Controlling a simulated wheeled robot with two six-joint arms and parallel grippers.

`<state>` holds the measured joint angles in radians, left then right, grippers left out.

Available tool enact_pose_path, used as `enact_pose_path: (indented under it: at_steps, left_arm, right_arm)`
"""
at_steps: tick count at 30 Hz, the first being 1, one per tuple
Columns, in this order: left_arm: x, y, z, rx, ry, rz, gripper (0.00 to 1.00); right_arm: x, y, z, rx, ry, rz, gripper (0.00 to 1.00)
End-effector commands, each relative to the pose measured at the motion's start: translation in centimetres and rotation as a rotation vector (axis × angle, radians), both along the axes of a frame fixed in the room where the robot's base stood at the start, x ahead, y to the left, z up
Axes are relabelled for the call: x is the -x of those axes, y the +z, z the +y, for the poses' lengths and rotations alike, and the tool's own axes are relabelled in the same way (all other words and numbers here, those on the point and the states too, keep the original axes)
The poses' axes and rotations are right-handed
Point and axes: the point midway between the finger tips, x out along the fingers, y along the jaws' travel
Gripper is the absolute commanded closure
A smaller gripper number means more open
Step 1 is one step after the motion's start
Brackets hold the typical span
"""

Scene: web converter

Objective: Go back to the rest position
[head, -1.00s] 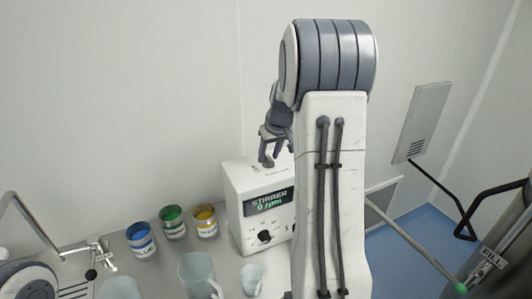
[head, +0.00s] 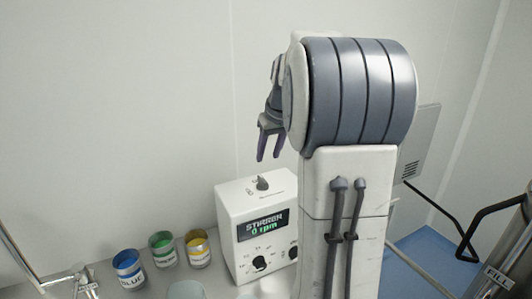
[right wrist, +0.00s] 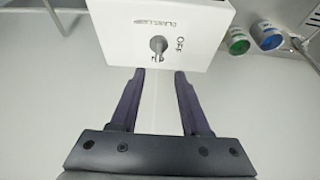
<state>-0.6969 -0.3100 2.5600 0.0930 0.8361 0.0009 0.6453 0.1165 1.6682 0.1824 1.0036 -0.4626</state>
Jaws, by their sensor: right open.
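My right gripper (head: 269,142) is in the head view, above and behind the white stirrer box (head: 257,225), against the pale wall. Its fingers are apart with nothing between them. In the right wrist view, the two dark fingers of the right gripper (right wrist: 158,75) are spread and empty, pointing toward the stirrer box (right wrist: 195,45) and its small top knob. The stirrer display reads 0 rpm. My right arm rises in the right half of the head view and hides the box's right edge. My left gripper is not in view.
Blue (head: 129,268), green (head: 162,248) and yellow (head: 198,248) paint cans stand left of the stirrer. A pale beaker (head: 187,291) is cut off at the bottom edge. A metal post marked FILL (head: 497,275) and a black handle (head: 468,252) are at the right.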

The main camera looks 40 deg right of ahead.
Motion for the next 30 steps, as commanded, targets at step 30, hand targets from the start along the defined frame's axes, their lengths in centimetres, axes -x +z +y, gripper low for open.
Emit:
enact_pose_path:
  at_steps: [30]
  left_arm:
    - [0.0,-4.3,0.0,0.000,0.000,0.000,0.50]
  right_arm:
    - [12.6,-14.6,33.6,-0.062,0.653,0.249,0.54]
